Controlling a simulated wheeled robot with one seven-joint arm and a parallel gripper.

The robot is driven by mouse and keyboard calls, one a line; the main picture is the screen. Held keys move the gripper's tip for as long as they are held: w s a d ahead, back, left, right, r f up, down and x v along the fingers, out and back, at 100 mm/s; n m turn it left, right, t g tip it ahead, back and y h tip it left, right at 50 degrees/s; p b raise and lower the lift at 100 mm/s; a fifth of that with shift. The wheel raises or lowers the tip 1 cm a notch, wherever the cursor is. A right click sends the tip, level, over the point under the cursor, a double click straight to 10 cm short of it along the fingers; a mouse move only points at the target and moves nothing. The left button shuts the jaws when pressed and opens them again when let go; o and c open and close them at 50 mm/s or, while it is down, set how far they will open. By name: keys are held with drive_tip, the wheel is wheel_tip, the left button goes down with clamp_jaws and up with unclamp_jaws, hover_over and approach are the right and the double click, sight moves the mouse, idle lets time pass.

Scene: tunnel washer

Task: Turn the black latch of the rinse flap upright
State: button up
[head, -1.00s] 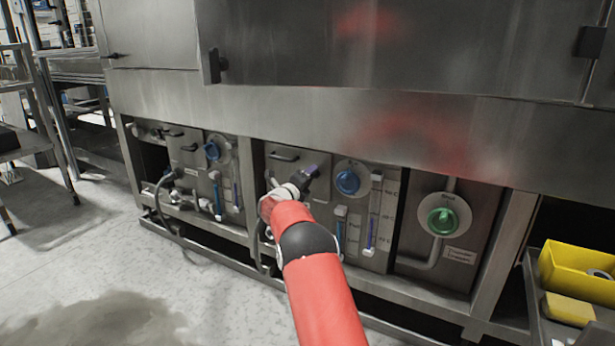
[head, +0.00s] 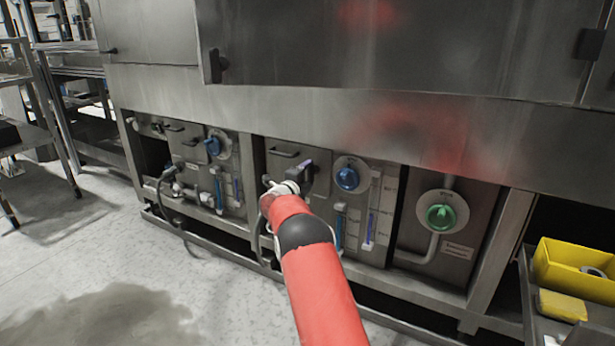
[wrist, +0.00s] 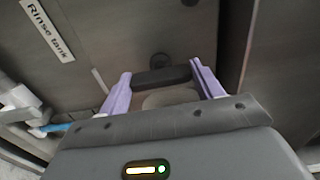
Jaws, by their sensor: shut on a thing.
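My gripper (wrist: 161,84) has purple fingers and is shut on the black latch (wrist: 163,75), a short dark bar lying between the two fingertips. In the wrist view the bar runs nearly level across the picture. The "Rinse tank" label there slants steeply, so the latch is at an angle to the label's text. In the head view my gripper (head: 305,170) is against the grey rinse flap (head: 270,167), below its dark handle, and covers the latch. The latch's exact tilt cannot be told from the head view.
A blue knob (head: 347,178) sits close right of my gripper, with blue-marked gauge tubes below. A green knob (head: 441,216) is farther right. A yellow bin (head: 567,268) stands on a cart at the right. Open floor lies at the left front.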

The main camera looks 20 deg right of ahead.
drive_tip(key=shift+a, duration=0.1)
drive_tip(key=o, duration=1)
drive_tip(key=v, duration=0.7)
drive_tip(key=shift+s+a+b, duration=0.25)
drive_tip(key=shift+a+b, duration=0.05)
drive_tip(key=shift+b, duration=0.1)
